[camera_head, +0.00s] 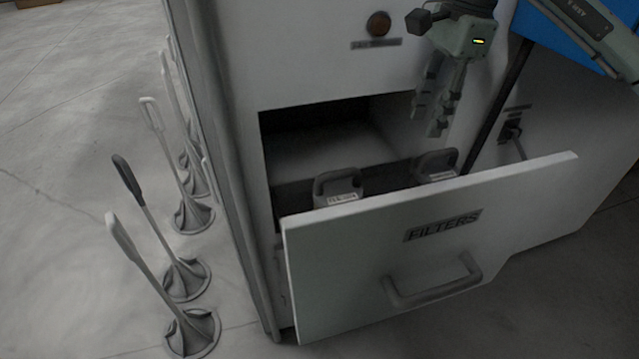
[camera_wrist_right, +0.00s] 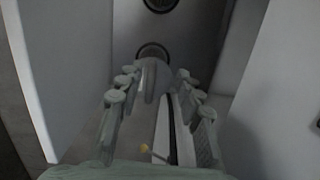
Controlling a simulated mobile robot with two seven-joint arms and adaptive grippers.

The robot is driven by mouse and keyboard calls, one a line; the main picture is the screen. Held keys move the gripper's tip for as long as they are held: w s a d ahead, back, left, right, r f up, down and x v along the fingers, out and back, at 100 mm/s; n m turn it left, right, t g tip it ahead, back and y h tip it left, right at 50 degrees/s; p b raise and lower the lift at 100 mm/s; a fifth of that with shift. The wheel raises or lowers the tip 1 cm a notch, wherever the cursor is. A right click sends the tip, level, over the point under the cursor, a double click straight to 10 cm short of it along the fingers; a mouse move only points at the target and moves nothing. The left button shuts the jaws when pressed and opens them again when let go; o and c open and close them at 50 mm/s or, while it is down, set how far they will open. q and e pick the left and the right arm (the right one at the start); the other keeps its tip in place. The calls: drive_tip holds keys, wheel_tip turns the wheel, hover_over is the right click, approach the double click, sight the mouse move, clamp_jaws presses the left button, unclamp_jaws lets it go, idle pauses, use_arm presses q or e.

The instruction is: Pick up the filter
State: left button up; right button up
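Two filters with dark looped handles stand in the pulled-out drawer (camera_head: 350,250) marked FILTERS: the left filter (camera_head: 339,188) and the right filter (camera_head: 436,167). The drawer front hides their lower parts. My right gripper (camera_head: 428,120) hangs above the right filter with its fingers pointing down, apart from its handle. In the right wrist view the fingers of this gripper (camera_wrist_right: 154,88) are spread. Dark rounded shapes show beyond the fingers there, but I cannot tell clearly which parts they are. My left gripper is not in view.
The white cabinet (camera_head: 310,60) rises behind the drawer, with a dark opening (camera_head: 330,130) above it. Several long-handled tools (camera_head: 190,335) stand on the floor to the left.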

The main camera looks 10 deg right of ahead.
sight(441, 152)
drive_tip(key=d, duration=0.1)
drive_tip(key=d+f+h, duration=0.1)
drive_tip(key=d, duration=0.1)
drive_tip(key=shift+s+f+n+h, duration=0.15)
drive_tip(key=shift+n+h, duration=0.15)
drive_tip(key=shift+n, duration=0.1)
wheel_tip(441, 152, down, 2)
drive_tip(key=shift+d+b, duration=0.15)
drive_tip(key=shift+b, duration=0.25)
drive_tip(key=shift+f, duration=0.4)
drive_tip(key=f, duration=0.3)
drive_tip(key=shift+s+d+f, duration=0.15)
drive_tip(key=shift+s+d, duration=0.1)
drive_tip(key=shift+d, duration=0.15)
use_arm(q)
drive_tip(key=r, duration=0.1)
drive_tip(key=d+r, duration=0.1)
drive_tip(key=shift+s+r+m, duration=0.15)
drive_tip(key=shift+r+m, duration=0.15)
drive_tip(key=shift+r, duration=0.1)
use_arm(e)
drive_tip(key=shift+f, duration=0.45)
drive_tip(key=shift+w, duration=0.1)
clamp_jaws()
